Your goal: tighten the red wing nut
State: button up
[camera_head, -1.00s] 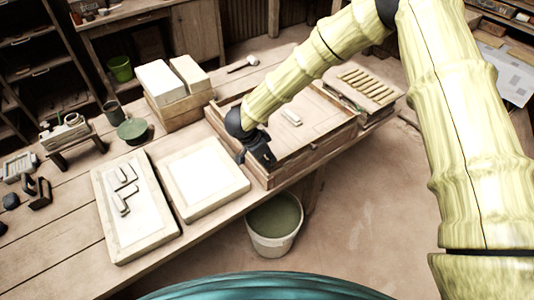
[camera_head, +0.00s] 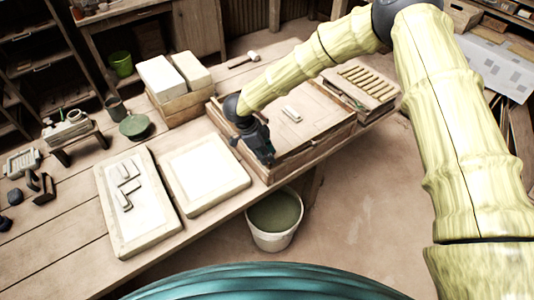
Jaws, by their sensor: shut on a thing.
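My gripper (camera_head: 264,154) is at the front left part of the shallow wooden press frame (camera_head: 318,140), pointing down at its near side. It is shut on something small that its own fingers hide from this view. No red wing nut can be made out; the spot at the fingertips is too small and dark to tell. A small pale block (camera_head: 292,114) lies on the board inside the frame, beyond my gripper and apart from it.
Left of the frame lie a pale slab (camera_head: 206,178) and a board with several small pieces (camera_head: 140,215). Pale blocks (camera_head: 163,78) stand on wood behind. A bucket (camera_head: 275,222) stands below the table's front edge. A rack with several bars (camera_head: 365,85) is right of the frame.

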dwell(0.3)
jog(key=o, duration=0.7)
jog(key=shift+r, duration=0.1)
jog(key=v, duration=1.2)
